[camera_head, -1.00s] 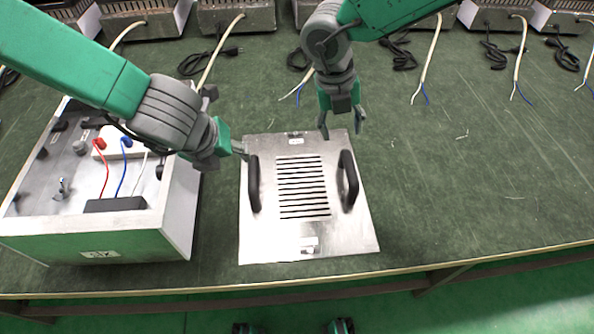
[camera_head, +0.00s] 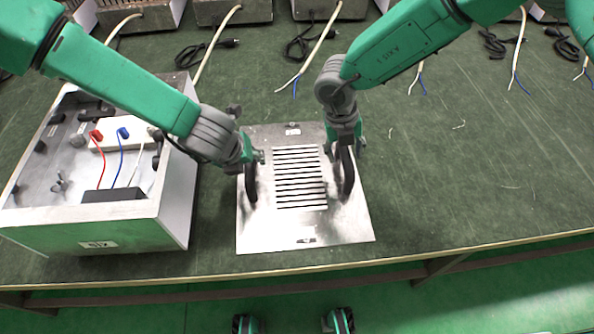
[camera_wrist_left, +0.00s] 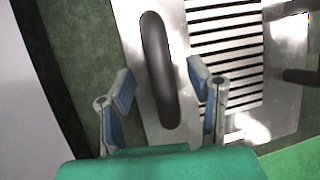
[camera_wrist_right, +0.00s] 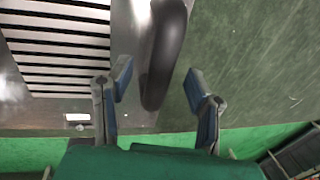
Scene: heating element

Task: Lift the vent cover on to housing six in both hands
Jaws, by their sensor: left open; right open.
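The vent cover (camera_head: 318,228) is a flat metal plate with dark slots and two black handles, lying on the green table. My left gripper (camera_head: 252,156) is at the left handle (camera_head: 251,183). In the left wrist view the open fingers (camera_wrist_left: 160,88) stand on either side of that handle (camera_wrist_left: 158,60). My right gripper (camera_head: 345,152) is above the right handle (camera_head: 347,176). In the right wrist view its open fingers (camera_wrist_right: 157,85) straddle the handle (camera_wrist_right: 164,50). Housing six (camera_head: 110,237), an open grey box labelled "SIX", stands left of the cover.
Inside the housing are red, blue and white wires (camera_head: 121,160) and a black block (camera_head: 113,195). Several cables with bare blue ends (camera_head: 294,82) and more units line the back. The table right of the cover is clear. The table's front edge (camera_head: 420,256) runs close to the cover.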

